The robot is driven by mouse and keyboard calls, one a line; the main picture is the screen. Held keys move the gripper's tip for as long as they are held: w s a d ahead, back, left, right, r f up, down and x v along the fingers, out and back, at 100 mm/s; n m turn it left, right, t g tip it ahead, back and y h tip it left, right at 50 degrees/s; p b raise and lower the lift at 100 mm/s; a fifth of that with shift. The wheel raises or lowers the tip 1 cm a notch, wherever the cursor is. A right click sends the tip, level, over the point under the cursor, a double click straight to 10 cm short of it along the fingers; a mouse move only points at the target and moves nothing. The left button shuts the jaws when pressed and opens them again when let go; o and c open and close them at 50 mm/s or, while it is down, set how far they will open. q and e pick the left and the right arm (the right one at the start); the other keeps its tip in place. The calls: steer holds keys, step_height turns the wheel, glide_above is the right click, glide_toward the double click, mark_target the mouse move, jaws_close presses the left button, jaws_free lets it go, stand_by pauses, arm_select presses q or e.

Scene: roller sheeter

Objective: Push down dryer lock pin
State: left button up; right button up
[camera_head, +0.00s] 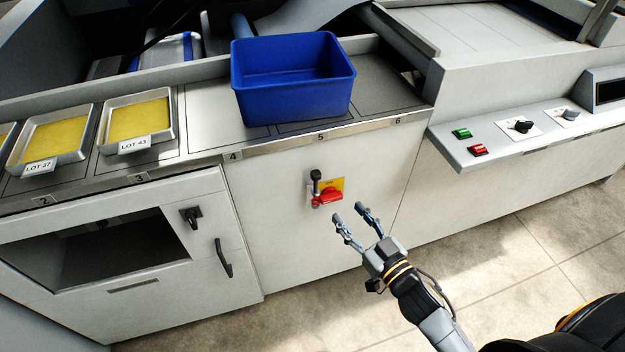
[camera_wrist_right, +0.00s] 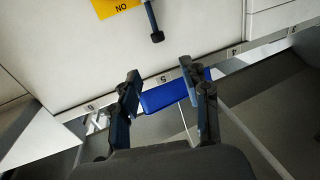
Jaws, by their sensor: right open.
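A dark upright pin with a black tip (camera_head: 316,180) stands on the white front panel beside a red rotary switch (camera_head: 327,197) on a yellow plate (camera_head: 337,184). In the right wrist view the pin (camera_wrist_right: 154,27) hangs near the top, with the yellow plate (camera_wrist_right: 115,7) marked ON beside it. My right gripper (camera_head: 349,212) is open and empty, just below and right of the switch in the head view. Its two fingers (camera_wrist_right: 160,72) show apart in the right wrist view, clear of the pin. My left gripper is not in view.
A blue bin (camera_head: 290,107) sits on the counter above the panel. Trays labelled LOT 37 (camera_head: 40,167) and LOT 43 (camera_head: 133,146) lie at left. A cabinet with a black latch (camera_head: 190,215) and handle (camera_head: 223,257) is below. A button console (camera_head: 500,152) juts out at right.

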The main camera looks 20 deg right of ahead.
mark_target(319, 177)
steer(key=p+x, duration=0.1)
steer(key=x, duration=1.2)
steer(key=shift+w, duration=0.15)
steer(key=shift+c, duration=0.2)
steer(key=shift+f, duration=0.1)
jaws_close()
